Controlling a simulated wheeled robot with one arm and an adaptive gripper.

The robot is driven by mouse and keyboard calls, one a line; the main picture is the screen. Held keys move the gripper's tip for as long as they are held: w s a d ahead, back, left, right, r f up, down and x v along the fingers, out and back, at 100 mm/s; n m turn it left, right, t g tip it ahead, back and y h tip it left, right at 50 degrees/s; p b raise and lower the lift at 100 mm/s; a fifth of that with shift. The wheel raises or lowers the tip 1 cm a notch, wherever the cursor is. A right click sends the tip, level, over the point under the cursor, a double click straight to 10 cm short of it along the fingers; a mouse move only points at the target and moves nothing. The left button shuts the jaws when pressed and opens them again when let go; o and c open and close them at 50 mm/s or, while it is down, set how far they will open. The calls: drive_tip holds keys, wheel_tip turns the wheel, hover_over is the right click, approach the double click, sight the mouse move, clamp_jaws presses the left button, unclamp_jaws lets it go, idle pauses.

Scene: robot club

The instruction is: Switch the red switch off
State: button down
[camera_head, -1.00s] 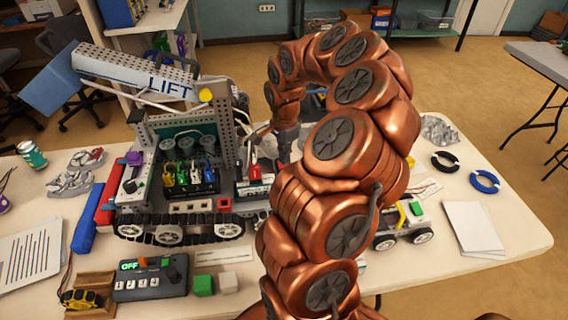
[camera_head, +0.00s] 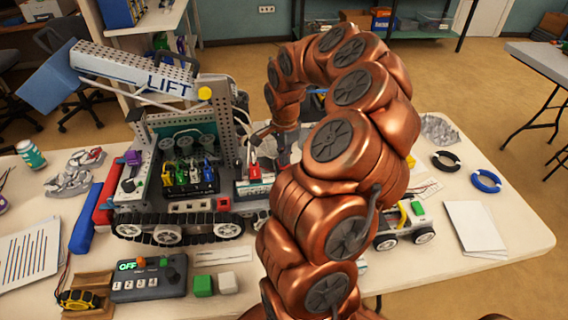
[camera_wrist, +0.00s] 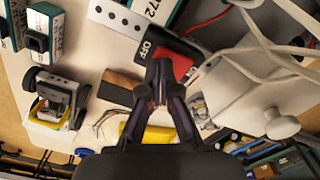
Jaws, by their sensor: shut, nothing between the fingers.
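The red switch (camera_wrist: 180,66) sits in a black plate with the white word OFF beside it in the wrist view. My gripper (camera_wrist: 160,68) is shut and empty. Its fingertips appear over the black plate, between the OFF lettering and the red part, and cover some of the switch. I cannot tell whether they touch it. In the head view the fingertips are hard to make out beside my copper arm.
White cables (camera_wrist: 262,40) run close to the right of the switch. A control box (camera_head: 150,285) reading OFF stands at the table's front left. A small wheeled car (camera_head: 402,228) and white papers (camera_head: 474,228) lie to the right. The tall LIFT frame rises at the left.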

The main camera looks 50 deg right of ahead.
drive_tip(key=shift+f+b, duration=0.65)
idle(0.4)
drive_tip(key=shift+r, duration=3.5)
drive_tip(key=shift+a, duration=0.1)
